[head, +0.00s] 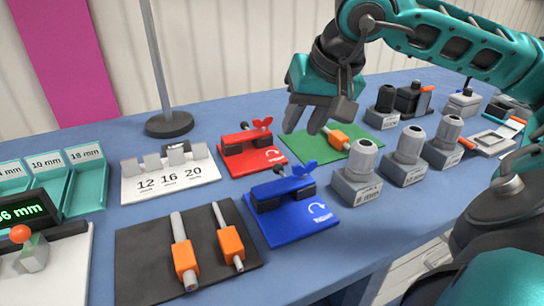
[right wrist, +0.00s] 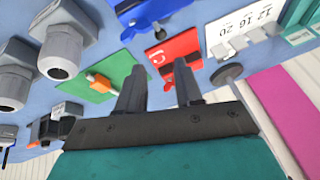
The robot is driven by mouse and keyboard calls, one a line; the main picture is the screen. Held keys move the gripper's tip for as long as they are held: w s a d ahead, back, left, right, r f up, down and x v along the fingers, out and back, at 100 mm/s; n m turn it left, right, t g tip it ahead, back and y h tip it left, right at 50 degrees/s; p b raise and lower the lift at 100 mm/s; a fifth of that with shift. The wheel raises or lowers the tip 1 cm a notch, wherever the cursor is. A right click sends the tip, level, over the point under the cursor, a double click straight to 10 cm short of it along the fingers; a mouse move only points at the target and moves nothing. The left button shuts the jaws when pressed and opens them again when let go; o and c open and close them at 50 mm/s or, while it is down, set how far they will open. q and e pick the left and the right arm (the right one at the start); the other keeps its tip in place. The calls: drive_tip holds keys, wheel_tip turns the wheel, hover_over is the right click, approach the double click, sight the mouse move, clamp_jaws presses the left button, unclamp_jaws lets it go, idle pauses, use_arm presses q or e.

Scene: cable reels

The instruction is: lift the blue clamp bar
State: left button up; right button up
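The blue clamp (head: 300,216) is a blue plate with a white arrow mark. Dark blocks and a bar (head: 283,192) lie across it, with a blue wing-shaped handle (head: 304,168) at the back. In the right wrist view the blue clamp (right wrist: 150,12) is at the top edge, partly cut off. My right gripper (head: 306,117) is above and behind the blue clamp, over the green and red plates. Its two fingers (right wrist: 158,88) are apart with nothing between them. My left gripper is not in view.
A red clamp (head: 250,150) and a green plate with an orange-banded piece (head: 310,148) lie below my right gripper. Grey cable glands (head: 357,180) stand to the right of the blue clamp. A black mat with two orange-banded cables (head: 140,235) lies to the left.

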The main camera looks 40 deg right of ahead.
sight(280, 166)
drive_tip(key=b+x, duration=0.1)
drive_tip(key=x, duration=1.1)
drive_tip(key=shift+a+f, duration=0.1)
drive_tip(key=shift+f, duration=0.15)
clamp_jaws()
